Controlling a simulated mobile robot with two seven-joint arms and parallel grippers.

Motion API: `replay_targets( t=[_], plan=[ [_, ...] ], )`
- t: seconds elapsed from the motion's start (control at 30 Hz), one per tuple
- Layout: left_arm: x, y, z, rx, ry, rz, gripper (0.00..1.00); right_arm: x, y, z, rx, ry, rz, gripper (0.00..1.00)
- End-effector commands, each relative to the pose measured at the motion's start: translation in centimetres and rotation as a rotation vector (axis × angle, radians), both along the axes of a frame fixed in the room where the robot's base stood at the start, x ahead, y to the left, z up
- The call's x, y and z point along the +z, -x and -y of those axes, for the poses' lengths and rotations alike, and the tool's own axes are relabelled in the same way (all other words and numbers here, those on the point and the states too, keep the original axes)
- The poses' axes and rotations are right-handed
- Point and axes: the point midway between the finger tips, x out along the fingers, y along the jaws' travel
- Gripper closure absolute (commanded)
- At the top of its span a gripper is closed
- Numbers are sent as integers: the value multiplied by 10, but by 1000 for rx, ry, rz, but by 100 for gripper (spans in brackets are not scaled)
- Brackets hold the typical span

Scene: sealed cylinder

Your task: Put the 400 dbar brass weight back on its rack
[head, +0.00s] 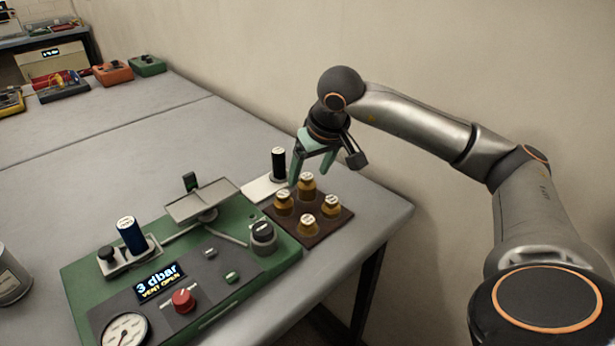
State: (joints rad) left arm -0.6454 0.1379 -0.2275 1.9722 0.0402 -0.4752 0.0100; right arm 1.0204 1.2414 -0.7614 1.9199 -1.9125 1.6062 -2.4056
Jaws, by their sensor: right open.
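Several brass weights stand upright on a dark brown rack (335,225) at the right end of the table. They are a back weight (306,185), a left weight (284,202), a right weight (331,206) and a front weight (306,225). Their top labels are too small to read, so I cannot tell which is 400 dbar. My right gripper (310,172) is open, with green fingers pointing down just above and behind the back weight. I cannot tell whether a finger touches it. My left gripper is out of view.
A green tester (225,285) left of the rack carries a raised empty plate (202,200), a blue cylinder (131,235) and a display reading "3 dbar VENT OPEN" (160,280). A black cylinder (279,163) on a white base stands behind the rack. A wall runs close behind.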

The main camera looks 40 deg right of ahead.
Motion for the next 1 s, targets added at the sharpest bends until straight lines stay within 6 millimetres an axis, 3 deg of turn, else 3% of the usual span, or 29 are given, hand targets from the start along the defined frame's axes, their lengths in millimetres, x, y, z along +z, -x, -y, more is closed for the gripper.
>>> replay_targets(
  t=[0.2,0.4,1.0],
  plan=[
    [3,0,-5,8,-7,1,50,48,18,-3,-1,0,4,22],
    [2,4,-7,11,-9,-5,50,74,29,-6,-1,-1,2,22],
    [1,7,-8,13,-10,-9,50,81,33,-6,0,0,0,22]
  ],
)
